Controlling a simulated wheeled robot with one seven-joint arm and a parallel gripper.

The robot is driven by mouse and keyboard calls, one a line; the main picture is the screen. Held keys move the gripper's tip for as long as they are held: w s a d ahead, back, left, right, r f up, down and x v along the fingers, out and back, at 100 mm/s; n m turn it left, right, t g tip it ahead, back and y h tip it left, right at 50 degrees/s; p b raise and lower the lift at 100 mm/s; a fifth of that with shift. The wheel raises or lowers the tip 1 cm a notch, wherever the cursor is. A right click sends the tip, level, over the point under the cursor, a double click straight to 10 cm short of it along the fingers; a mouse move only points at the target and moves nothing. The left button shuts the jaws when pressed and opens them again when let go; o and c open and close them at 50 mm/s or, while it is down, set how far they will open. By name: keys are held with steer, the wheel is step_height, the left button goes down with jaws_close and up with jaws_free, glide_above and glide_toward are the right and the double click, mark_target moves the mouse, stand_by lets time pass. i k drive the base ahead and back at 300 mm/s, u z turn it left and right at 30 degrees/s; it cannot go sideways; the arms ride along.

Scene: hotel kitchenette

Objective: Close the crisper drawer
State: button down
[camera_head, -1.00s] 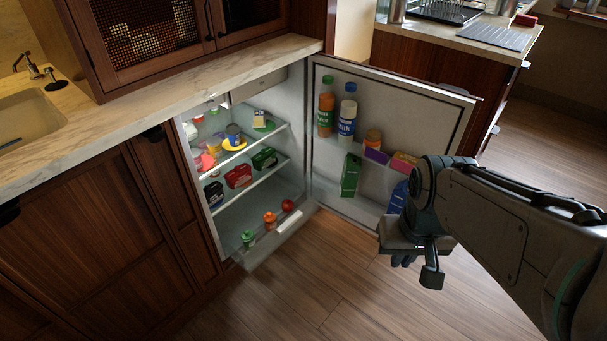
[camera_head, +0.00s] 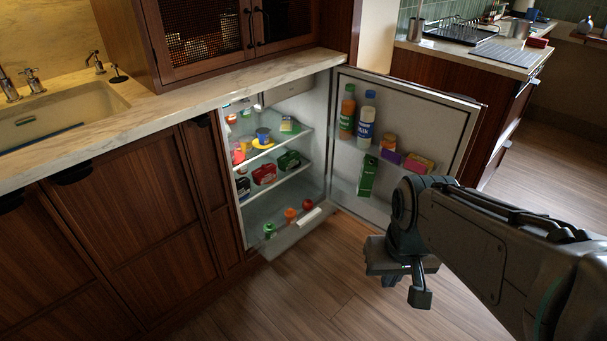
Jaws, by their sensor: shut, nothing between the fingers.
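The crisper drawer (camera_head: 292,238) is at the bottom of the open mini fridge (camera_head: 330,130). It is a clear, shallow drawer with a white handle (camera_head: 310,217), and it sticks out past the fridge front over the floor. A green-topped item (camera_head: 269,230), an orange item (camera_head: 290,214) and a red round item (camera_head: 307,204) show in it. My gripper (camera_head: 403,292) is to the right of the drawer, in front of the open fridge door, pointing down. It is shut and empty, clear of the drawer.
The fridge door (camera_head: 418,120) stands wide open on the right, its racks holding bottles and boxes. Shelves above the drawer hold several food items. Wooden cabinets (camera_head: 130,230) and a marble counter (camera_head: 160,125) flank the fridge. The wooden floor (camera_head: 320,290) in front is clear.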

mark_target(306, 219)
steer(key=u, duration=0.2)
steer(key=i, duration=1.15)
steer(key=z, duration=0.45)
